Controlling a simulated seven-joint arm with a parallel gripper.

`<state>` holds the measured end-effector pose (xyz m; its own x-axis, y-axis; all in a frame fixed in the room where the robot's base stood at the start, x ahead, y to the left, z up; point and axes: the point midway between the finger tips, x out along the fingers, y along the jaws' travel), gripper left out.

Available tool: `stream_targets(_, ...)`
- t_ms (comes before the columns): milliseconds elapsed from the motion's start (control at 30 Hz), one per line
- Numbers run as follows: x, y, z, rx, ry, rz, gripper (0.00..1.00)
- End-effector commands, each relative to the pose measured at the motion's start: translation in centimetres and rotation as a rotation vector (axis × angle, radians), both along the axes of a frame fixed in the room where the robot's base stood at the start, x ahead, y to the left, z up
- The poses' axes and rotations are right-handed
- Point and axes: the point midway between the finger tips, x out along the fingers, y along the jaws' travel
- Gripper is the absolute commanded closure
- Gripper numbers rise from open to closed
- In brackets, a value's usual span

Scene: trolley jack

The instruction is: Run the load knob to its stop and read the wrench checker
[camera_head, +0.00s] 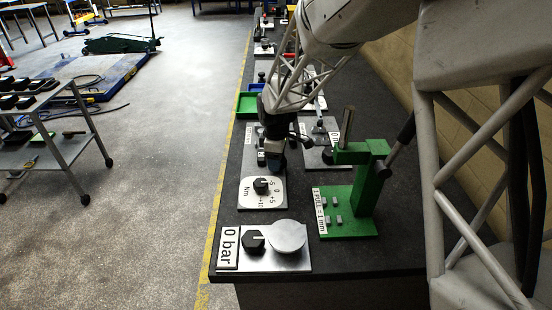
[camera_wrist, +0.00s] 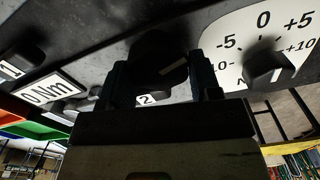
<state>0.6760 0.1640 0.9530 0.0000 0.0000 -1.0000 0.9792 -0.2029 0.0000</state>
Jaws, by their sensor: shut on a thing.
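My gripper (camera_wrist: 160,88) is shut on a black knob (camera_wrist: 158,55), with one finger on each side of it. A pale index line shows on the knob's face. In the head view my gripper (camera_head: 272,160) is over the checker plate (camera_head: 250,148) and hides the knob. In the wrist view a white label reading "0 Nm" (camera_wrist: 50,92) lies left of the held knob. A small "2" label (camera_wrist: 153,99) is just below the knob. A white Nm dial (camera_head: 263,203) marked -5 to +10 has its own black knob (camera_head: 261,186), apart from my gripper.
A plate labelled "0 bar" (camera_head: 228,246) with a black knob (camera_head: 253,241) and round disc (camera_head: 286,236) is at the bench's near end. A green stand (camera_head: 365,200) rises close to the right of my gripper. A green tray (camera_head: 248,104) lies farther back.

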Motion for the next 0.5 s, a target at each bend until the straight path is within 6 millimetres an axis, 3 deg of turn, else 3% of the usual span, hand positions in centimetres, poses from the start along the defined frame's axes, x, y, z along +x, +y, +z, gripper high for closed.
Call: stream_targets(500, 0.19, -0.08, 0.13, 0.001, -0.001, -0.291, 0.66)
